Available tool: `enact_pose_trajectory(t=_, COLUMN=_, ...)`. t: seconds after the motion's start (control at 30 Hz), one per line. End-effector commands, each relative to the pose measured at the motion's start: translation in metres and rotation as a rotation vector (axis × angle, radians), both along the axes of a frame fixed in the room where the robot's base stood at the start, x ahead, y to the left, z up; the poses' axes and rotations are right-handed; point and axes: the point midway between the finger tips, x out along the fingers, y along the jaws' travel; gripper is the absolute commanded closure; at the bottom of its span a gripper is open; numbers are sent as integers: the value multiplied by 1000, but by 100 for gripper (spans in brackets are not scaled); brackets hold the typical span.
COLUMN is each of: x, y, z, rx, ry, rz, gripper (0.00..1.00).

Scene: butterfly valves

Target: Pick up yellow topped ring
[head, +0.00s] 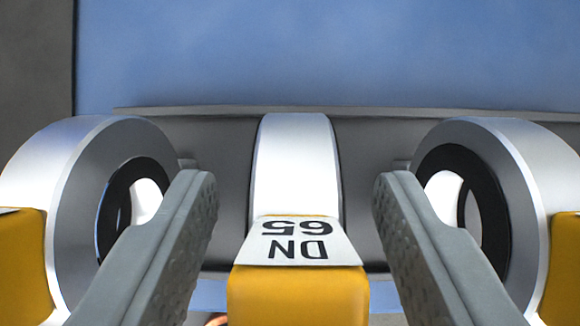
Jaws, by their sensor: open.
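A ring with a yellow top (298,291) stands upright in the middle of the head view. A white label reading "DN 65" lies on its yellow block, upside down in the picture, and its silver rim (296,165) rises behind. My gripper (292,185) is open, with one grey textured finger on each side of this middle ring. There is a gap between each finger and the ring, and I see no contact.
A silver ring (50,170) with a yellow block stands at the left, and a similar ring (535,175) stands at the right. Each is close to the outer side of a finger. A grey holder (220,150) runs behind the rings. A blue surface (320,50) beyond is clear.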

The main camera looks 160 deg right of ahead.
Motion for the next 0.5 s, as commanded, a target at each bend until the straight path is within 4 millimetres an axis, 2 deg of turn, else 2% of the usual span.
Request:
enact_pose_trajectory(t=0.27, x=2, y=1, z=-4, rx=0, ry=0, rz=0, gripper=51)
enact_pose_trajectory(t=0.5, x=2, y=1, z=-4, rx=0, ry=0, rz=0, gripper=98)
